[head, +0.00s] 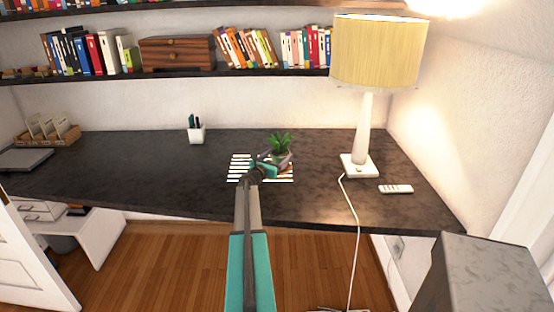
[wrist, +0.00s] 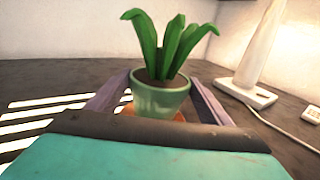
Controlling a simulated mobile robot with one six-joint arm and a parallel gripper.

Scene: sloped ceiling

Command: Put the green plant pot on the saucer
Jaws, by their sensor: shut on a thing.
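The green plant pot (wrist: 160,102) holds dark soil and a leafy plant, and looks upright in the wrist view. My gripper (wrist: 158,93) is shut on it, with one purple finger on each side. In the head view the pot (head: 284,157) is at the end of my arm, partly behind my gripper (head: 274,161), over the dark desk. An orange-brown rim, which looks like the saucer (wrist: 128,110), shows just below the pot. The pot and my gripper hide most of it. I cannot tell whether the pot touches it.
White stripes (head: 240,167) lie on the desk left of the pot. A lamp (head: 360,166) and a remote (head: 396,189) stand to the right. A white pen cup (head: 196,135) is behind to the left. The desk's (head: 130,165) left middle is clear.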

